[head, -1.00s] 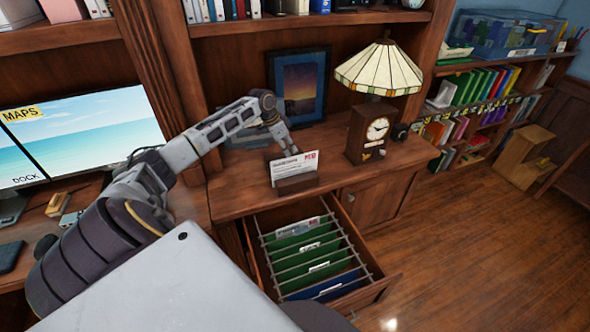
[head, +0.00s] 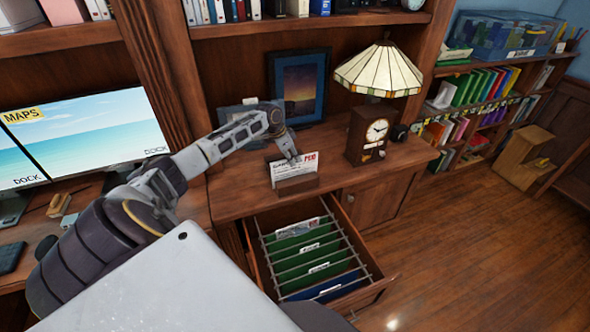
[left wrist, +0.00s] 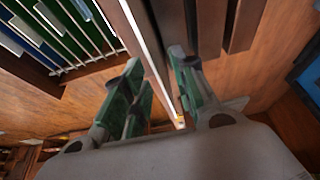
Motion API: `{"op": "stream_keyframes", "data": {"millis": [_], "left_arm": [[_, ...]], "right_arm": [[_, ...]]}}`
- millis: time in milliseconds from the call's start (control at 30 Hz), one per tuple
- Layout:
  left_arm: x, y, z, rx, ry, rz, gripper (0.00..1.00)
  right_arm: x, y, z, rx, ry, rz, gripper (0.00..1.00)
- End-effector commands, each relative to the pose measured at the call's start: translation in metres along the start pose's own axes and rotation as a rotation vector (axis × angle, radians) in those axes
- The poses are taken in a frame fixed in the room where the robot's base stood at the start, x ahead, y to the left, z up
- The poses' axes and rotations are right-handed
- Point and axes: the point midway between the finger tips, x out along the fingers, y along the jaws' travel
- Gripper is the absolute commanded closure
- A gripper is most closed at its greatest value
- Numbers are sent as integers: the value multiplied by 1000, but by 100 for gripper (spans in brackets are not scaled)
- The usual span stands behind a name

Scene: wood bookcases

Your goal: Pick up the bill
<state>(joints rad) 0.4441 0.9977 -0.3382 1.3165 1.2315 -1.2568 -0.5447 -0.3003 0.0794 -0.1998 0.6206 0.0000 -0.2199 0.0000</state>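The bill (head: 291,166) is a white card with dark and red print. It stands upright in a small wooden holder (head: 298,187) on the cabinet top, above the open drawer. My left gripper (head: 290,150) is at the bill's upper edge, partly hidden behind it in the head view. In the left wrist view the green-padded fingers of this gripper (left wrist: 156,92) are spread apart. My right gripper is not in view.
The open drawer (head: 377,291) with hanging folders is below the holder. A clock (head: 367,135) and a stained-glass lamp (head: 379,72) stand to the right, and a framed picture (head: 298,85) stands behind.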

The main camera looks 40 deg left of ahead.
Motion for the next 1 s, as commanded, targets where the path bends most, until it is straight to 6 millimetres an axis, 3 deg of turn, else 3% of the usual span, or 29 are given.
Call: {"op": "stream_keyframes", "data": {"millis": [267,767,1000], "left_arm": [[25,1,0,-2,1,1,72],[27,1,0,-1,0,0,72],[27,1,0,-1,0,0,100]], "right_arm": [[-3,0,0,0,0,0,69],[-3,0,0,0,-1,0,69],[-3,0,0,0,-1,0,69]]}}
